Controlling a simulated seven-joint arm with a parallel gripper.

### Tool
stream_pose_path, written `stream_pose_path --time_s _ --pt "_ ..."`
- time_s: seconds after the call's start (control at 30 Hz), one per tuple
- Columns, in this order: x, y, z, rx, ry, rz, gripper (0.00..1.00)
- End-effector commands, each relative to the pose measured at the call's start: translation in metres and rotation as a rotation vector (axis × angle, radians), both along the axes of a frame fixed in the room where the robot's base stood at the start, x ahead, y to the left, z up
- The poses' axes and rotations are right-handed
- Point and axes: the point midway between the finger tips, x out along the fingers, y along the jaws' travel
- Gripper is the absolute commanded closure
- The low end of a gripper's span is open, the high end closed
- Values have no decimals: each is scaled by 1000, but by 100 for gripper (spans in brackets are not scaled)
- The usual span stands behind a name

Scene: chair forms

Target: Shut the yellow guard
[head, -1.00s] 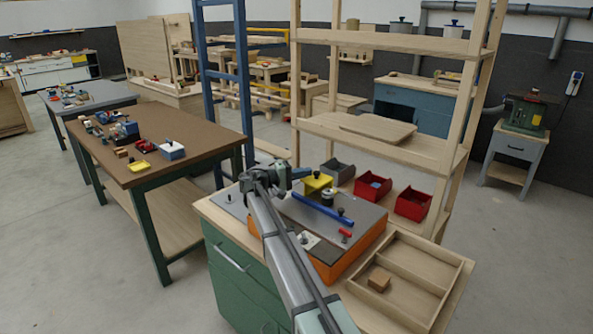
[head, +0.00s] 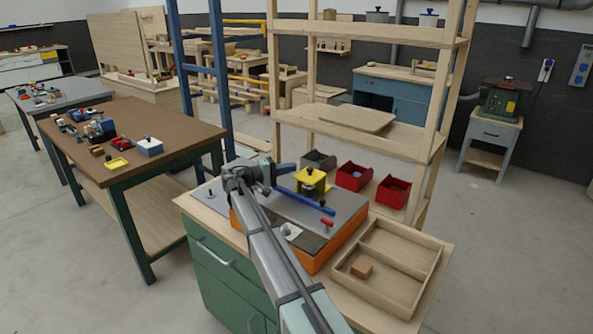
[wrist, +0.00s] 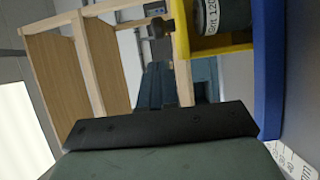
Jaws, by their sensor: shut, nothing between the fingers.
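The yellow guard (head: 311,180) is on the grey-topped orange machine (head: 325,250), behind the blue bar (head: 303,200). In the head view it now stands where the drum was seen. In the wrist view the yellow guard (wrist: 215,50) is at the top right, with a grey drum (wrist: 212,14) marked with grit lettering within its edges. I cannot tell whether the guard is fully shut. My gripper (head: 285,168) is just left of the guard, its fingers shut and empty. Whether it touches the guard is unclear. The blue bar (wrist: 269,70) runs down the wrist view's right side.
A divided wooden tray (head: 390,265) with a small block is at the right. A red knob (head: 327,223) is on the machine's near right.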

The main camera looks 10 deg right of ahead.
Motion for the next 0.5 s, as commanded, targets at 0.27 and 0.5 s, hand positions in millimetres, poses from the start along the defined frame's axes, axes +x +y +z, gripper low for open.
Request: stream_pose_path --time_s 0.27,0.5 --pt "-13 56 0 0 0 5 100" --pt "-23 89 0 0 0 5 100"
